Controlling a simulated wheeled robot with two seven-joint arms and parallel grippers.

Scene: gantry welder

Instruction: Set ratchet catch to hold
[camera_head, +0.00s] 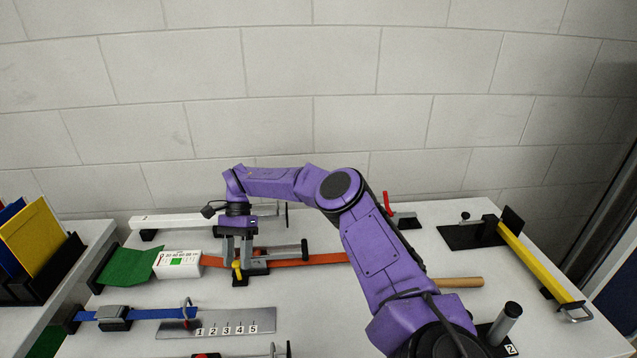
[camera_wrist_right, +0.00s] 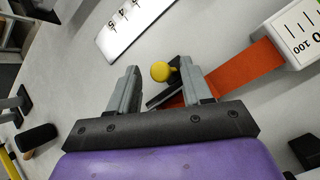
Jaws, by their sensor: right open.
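An orange strap (camera_head: 320,259) runs across the table through a dark ratchet (camera_head: 258,266) with a grey handle bar (camera_head: 288,251). A small yellow knob (camera_head: 238,272), apparently the catch, stands at the ratchet's left front. My right gripper (camera_head: 236,262) points down over the knob. In the right wrist view the yellow knob (camera_wrist_right: 160,71) shows between the two open fingers (camera_wrist_right: 159,66), with a gap on each side. The orange strap (camera_wrist_right: 255,65) passes behind the right finger. Much of the ratchet is hidden by the gripper. My left gripper is out of view.
A white gauge box (camera_head: 178,264) and green flap (camera_head: 130,267) lie left. A blue strap (camera_head: 160,314) with a buckle and a numbered metal plate (camera_head: 245,318) lie in front. A yellow bar (camera_head: 535,262) is at right. A block wall stands behind.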

